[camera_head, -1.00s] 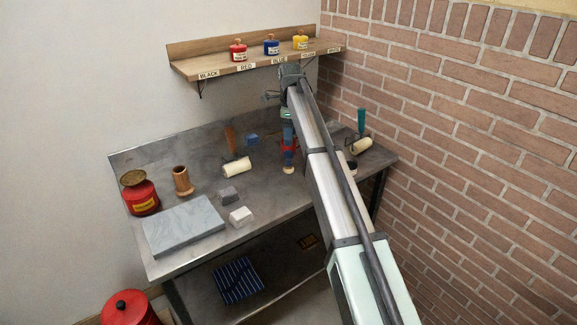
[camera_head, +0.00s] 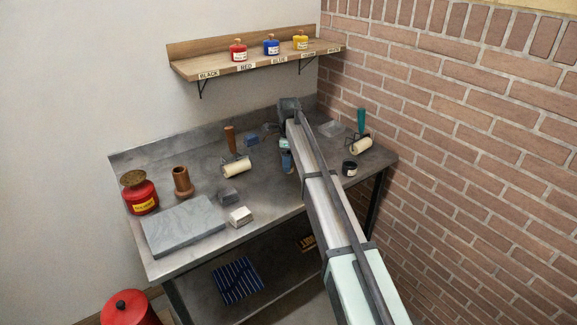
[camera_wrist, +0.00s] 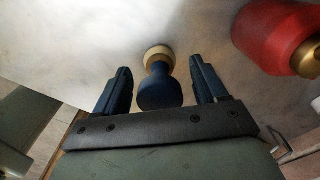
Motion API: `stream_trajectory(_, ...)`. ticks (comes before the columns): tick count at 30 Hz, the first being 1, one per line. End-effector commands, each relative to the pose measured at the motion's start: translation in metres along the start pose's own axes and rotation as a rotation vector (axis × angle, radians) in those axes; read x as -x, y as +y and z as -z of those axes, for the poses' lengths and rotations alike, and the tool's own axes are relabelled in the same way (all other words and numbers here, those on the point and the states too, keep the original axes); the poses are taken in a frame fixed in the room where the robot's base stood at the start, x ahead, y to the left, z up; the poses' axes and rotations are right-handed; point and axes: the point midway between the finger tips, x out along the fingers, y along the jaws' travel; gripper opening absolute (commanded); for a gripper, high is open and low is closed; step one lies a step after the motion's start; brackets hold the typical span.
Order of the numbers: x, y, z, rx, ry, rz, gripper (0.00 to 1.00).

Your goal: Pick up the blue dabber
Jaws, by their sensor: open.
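The blue dabber (camera_wrist: 160,92) shows in the wrist view, with a rounded dark-blue handle and a cream pad (camera_wrist: 158,54) beyond it. It lies centrally between the two fingers of my gripper (camera_wrist: 160,68). The fingers are open, with a visible gap on each side of the handle. In the head view, my arm crosses the bench and hides much of the area around its end. A small blue shape (camera_head: 286,160) shows beside the arm there; I cannot tell whether it is dabber or finger.
In the wrist view, a red body with a brass end (camera_wrist: 275,38) is close at right. The bench (camera_head: 265,195) holds a cream roller (camera_head: 237,168), another roller (camera_head: 361,146), a black-lidded jar (camera_head: 349,167), a grey slab (camera_head: 184,226) and a red can (camera_head: 141,197). The shelf (camera_head: 225,66) carries colored pots.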

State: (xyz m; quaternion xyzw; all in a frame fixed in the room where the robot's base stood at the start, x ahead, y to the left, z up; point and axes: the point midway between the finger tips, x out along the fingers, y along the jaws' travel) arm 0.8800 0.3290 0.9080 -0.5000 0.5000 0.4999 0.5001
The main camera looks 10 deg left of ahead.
Motion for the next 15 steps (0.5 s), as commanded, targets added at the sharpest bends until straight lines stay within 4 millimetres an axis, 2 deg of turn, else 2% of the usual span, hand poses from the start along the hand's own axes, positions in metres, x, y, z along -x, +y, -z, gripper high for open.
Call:
stream_trajectory(7, -0.0019, -0.0001, 0.0, 0.0, 0.0, 0.0, 0.71)
stream_trajectory(15, -0.0017, -0.0001, 0.0001, 0.0, 0.0, 0.0, 0.45)
